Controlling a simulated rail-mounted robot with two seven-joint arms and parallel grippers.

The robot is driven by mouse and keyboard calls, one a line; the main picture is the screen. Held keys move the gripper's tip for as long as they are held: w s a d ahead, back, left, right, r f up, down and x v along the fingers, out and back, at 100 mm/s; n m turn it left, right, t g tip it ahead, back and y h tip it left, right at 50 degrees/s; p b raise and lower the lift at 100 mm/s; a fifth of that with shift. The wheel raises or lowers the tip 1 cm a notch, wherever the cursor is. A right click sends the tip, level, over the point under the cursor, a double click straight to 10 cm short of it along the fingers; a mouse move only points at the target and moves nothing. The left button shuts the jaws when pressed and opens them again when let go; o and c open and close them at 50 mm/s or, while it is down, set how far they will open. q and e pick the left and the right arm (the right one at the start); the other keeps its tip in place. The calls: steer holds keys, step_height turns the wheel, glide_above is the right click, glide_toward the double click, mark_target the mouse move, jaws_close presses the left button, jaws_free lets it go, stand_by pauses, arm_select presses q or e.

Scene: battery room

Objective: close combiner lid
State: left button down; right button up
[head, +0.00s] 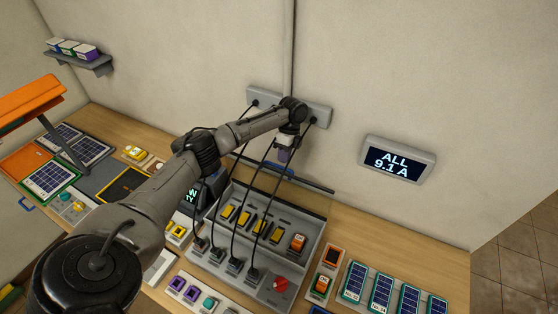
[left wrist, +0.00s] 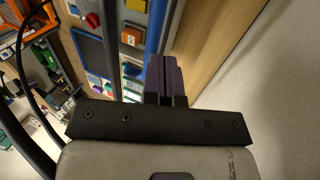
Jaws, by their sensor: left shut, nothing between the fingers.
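The combiner (head: 312,238) is a grey box on the bench with yellow switches, an orange switch, a red knob and several black cables. What looks like its clear lid stands raised at the back, with a dark edge bar (head: 318,186); the clear panel is hard to make out. My left gripper (head: 284,156) is shut and empty, beside the wall above the back of the box and close to that bar. In the left wrist view its purple fingers (left wrist: 164,80) are together, near a blue-grey bar (left wrist: 155,28). Contact cannot be told. My right gripper is not in view.
Black cables run from wall sockets (head: 264,97) past my left arm down into the box. A wall display (head: 397,161) reads "ALL 9.1 A". Solar panel tiles (head: 381,291) lie at right. An orange raised cover (head: 30,100) stands at left. The bench right of the box has some bare wood.

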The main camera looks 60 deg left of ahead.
mark_target(277, 176)
arm_select(q)
steer(key=shift+s+d+r+p, duration=0.1)
steer(key=shift+s+d+p, duration=0.25)
steer(key=shift+s, duration=0.2)
steer(key=shift+s+d+r+p, duration=0.1)
steer(key=shift+s+d+p, duration=0.15)
steer(key=shift+s, duration=0.3)
steer(key=shift+s+d+f, duration=0.15)
steer(key=shift+s+d, duration=0.25)
steer(key=shift+s, duration=0.05)
